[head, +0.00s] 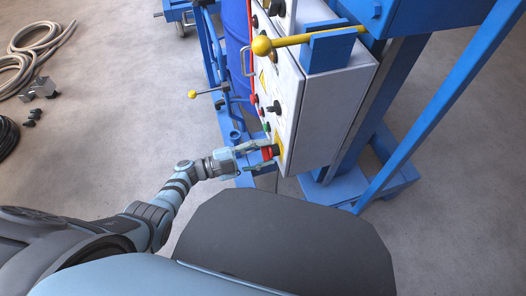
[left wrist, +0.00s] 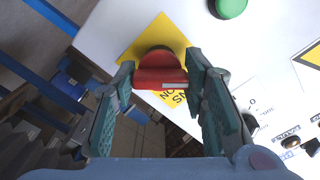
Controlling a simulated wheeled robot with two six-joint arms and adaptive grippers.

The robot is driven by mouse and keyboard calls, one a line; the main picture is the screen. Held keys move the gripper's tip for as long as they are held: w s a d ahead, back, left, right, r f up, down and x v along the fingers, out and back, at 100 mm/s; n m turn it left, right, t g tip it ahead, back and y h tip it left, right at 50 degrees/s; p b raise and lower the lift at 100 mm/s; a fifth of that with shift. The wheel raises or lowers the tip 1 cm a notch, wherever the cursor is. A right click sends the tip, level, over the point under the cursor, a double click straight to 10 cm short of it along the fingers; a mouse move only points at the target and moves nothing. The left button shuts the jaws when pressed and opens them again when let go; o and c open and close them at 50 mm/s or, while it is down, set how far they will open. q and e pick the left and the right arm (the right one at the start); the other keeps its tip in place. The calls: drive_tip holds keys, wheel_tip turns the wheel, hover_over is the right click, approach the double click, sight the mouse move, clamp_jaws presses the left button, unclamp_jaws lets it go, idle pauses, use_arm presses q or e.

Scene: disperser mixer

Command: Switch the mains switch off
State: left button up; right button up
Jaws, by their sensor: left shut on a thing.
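The mains switch is a red knob (left wrist: 160,72) on a yellow square plate (left wrist: 162,34) on the white control cabinet. In the head view the red knob (head: 267,153) sits at the low end of the cabinet's front. My left gripper (head: 265,152) is shut on the knob, with one finger on each side of it. In the left wrist view the red handle bar lies crosswise between the fingertips, and its printing is partly hidden. My right gripper is not in view.
The white control cabinet (head: 336,112) carries more buttons, including a green one (left wrist: 231,7). A yellow-knobbed lever (head: 262,45) sticks out above it. Blue frame posts (head: 440,105) stand to the right. Hoses (head: 35,50) lie on the floor at far left.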

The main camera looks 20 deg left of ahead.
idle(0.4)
use_arm(q)
drive_tip(key=o, duration=1.2)
drive_tip(key=v, duration=1.2)
drive_tip(key=shift+a+f, duration=0.1)
